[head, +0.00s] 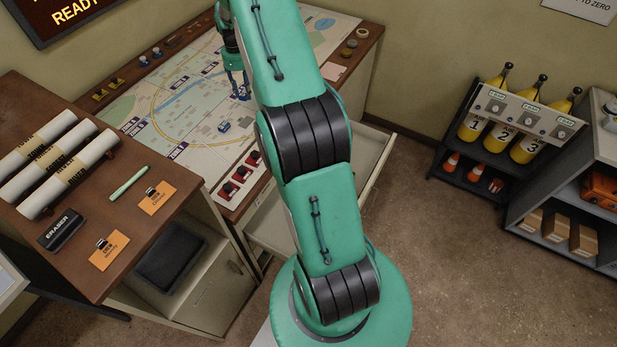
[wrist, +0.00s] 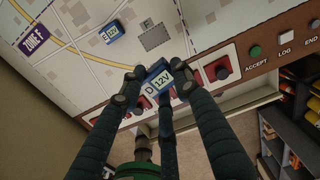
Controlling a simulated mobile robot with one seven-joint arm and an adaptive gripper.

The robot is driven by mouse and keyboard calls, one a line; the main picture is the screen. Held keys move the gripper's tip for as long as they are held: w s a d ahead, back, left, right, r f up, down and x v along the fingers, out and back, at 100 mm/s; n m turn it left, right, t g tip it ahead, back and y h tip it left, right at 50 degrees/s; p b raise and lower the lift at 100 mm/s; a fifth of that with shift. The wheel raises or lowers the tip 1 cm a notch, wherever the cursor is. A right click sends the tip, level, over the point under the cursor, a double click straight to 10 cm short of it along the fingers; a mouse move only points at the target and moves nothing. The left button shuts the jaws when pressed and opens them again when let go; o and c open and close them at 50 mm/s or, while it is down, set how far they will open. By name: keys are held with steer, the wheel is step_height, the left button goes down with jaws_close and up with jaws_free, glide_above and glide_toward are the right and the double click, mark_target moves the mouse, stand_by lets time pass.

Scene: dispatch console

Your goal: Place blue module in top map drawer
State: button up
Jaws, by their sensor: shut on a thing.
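My gripper (head: 240,88) is above the map table in the head view, at the far end of my arm. In the wrist view its fingers are shut on a blue module (wrist: 159,78) with a white label reading "D 12V". The module appears clear of the map surface. A second blue module (wrist: 113,31), labelled "12V", lies on the map and also shows in the head view (head: 223,126). A map drawer (head: 377,153) under the table is pulled out, partly hidden by my arm; I cannot see all of its inside.
The map table (head: 185,87) has red switches (head: 229,190) along its front edge. A brown desk (head: 70,246) with rolled maps, an eraser and orange tags stands at left. Yellow air bottles (head: 527,145) and shelves stand at right. The floor between is clear.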

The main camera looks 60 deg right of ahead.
steer(key=s+a+r+m+b, duration=0.1)
steer(key=s+a, duration=0.3)
steer(key=s, duration=0.7)
steer(key=s+a+b, duration=0.1)
steer(key=s+a, duration=0.4)
steer(key=s, duration=0.6)
steer(key=s+a+r+m+b, duration=0.15)
steer(key=s+a, duration=0.25)
steer(key=s, duration=0.7)
steer(key=s+a+f+b, duration=0.2)
steer(key=s+a+f, duration=0.1)
steer(key=s+a, duration=0.8)
steer(key=f, duration=2.4)
steer(key=s+f, duration=0.1)
steer(key=f, duration=1.2)
steer(key=shift+d, duration=0.15)
steer(key=shift+w, duration=0.1)
steer(key=w+d, duration=0.3)
steer(key=d, duration=0.1)
steer(key=w+d+f, duration=0.1)
steer(key=w+d, duration=0.2)
steer(key=d, duration=0.1)
steer(key=w+d, duration=0.4)
steer(key=shift+d+f, duration=0.2)
steer(key=shift+d, duration=0.1)
